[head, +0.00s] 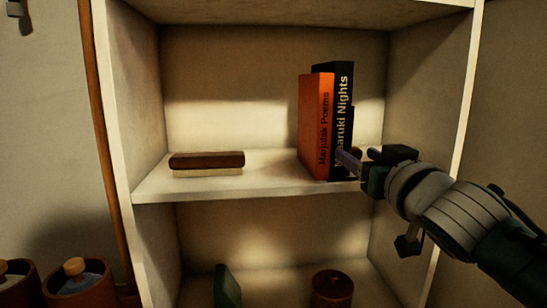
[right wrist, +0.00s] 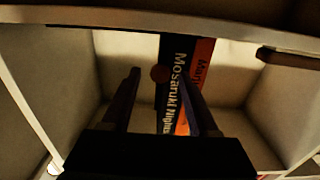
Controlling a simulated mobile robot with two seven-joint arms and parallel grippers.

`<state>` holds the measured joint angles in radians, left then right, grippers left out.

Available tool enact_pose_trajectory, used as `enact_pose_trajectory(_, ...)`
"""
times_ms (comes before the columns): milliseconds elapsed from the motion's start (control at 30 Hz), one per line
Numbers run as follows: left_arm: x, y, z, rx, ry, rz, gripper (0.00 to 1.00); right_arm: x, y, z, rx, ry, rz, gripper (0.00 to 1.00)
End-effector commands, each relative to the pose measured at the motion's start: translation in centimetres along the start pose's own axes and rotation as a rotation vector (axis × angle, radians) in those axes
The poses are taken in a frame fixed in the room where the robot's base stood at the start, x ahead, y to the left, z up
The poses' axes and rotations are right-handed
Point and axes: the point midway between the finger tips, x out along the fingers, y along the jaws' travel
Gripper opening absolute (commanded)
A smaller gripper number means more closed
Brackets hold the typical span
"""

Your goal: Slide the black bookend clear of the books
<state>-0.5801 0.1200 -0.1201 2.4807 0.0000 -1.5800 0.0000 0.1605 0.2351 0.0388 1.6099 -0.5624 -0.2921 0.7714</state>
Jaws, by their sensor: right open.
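An orange book, "Marjulak Poems" (head: 316,120), and a black book, "Mosaruki Nights" (head: 343,95), stand upright side by side on the middle shelf. In the right wrist view the black book (right wrist: 176,95) lies between my finger lines, with the orange book (right wrist: 203,55) beside it. My right gripper (head: 352,160) is open at the black book's right side, low near the shelf front; its fingers (right wrist: 162,74) also show in the right wrist view. A small reddish-brown round thing (right wrist: 160,74) shows between the fingertips. I cannot make out the black bookend apart from the dark book. My left gripper is out of view.
A dark brown and cream block (head: 207,162) lies on the same shelf to the left, with bare shelf between it and the books. The cabinet's right wall (head: 425,80) is close to my right arm. A green object (head: 227,285) and brown round container (head: 332,289) stand below.

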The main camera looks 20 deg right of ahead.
Motion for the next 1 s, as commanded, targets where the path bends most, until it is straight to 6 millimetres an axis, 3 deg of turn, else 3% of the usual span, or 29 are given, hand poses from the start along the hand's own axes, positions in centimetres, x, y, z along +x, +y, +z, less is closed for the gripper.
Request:
enact_pose_trajectory(100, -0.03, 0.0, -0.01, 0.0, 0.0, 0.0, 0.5, -0.02, 0.0, -0.02, 0.0, 0.0, 0.0, 0.6)
enact_pose_trajectory(633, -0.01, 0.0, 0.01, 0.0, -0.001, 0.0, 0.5, -0.05, 0.0, 0.0, 0.0, 0.0, 0.0, 0.01)
enact_pose_trajectory(1000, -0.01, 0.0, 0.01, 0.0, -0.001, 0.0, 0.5, -0.05, -0.01, 0.0, 0.0, 0.0, 0.0, 0.0)
